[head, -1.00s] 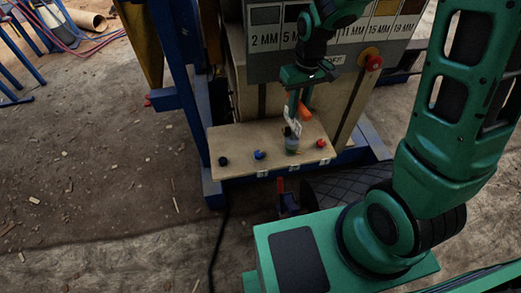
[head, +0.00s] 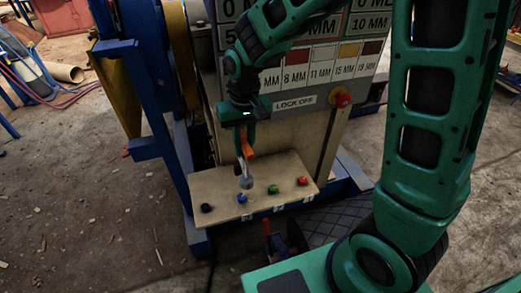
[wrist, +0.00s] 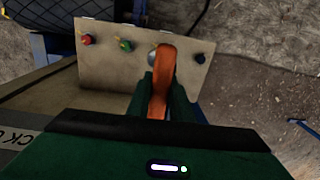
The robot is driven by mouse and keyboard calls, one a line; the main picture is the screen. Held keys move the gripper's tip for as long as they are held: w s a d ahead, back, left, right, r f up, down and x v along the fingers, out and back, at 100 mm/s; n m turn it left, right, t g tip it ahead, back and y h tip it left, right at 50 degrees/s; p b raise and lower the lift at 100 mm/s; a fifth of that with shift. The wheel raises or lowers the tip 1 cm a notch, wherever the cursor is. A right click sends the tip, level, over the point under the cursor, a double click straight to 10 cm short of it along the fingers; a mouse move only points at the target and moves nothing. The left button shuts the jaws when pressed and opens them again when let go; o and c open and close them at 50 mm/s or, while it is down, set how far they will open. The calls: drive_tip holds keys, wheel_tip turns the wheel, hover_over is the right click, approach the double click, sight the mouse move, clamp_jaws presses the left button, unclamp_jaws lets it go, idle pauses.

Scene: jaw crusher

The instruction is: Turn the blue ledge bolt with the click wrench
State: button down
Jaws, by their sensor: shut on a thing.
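The blue ledge bolt (head: 242,199) stands on the pale ledge (head: 222,190), second from the left in the head view. My gripper (head: 245,138) is shut on the orange handle of the click wrench (head: 247,150). The wrench hangs down, and its grey head (head: 246,182) shows just above the blue bolt; I cannot tell whether they touch. In the wrist view the orange handle (wrist: 162,85) is between my fingers (wrist: 163,98), and the wrench hides the blue bolt.
A black bolt (head: 207,207) is left of the blue one; a green bolt (head: 273,189) and a red bolt (head: 303,181) are to its right. Behind the ledge stand the machine's labelled panel, a red button (head: 341,98) and a blue frame (head: 160,120).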

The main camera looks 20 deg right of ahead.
sight(238, 167)
drive_tip(key=shift+s+a+r, duration=0.1)
drive_tip(key=shift+a+r, duration=0.15)
drive_tip(key=shift+a, duration=0.35)
drive_tip(key=shift+s+a+r, duration=0.1)
drive_tip(key=shift+a+r, duration=0.15)
drive_tip(key=shift+a, duration=0.3)
drive_tip(key=shift+f, duration=4.5)
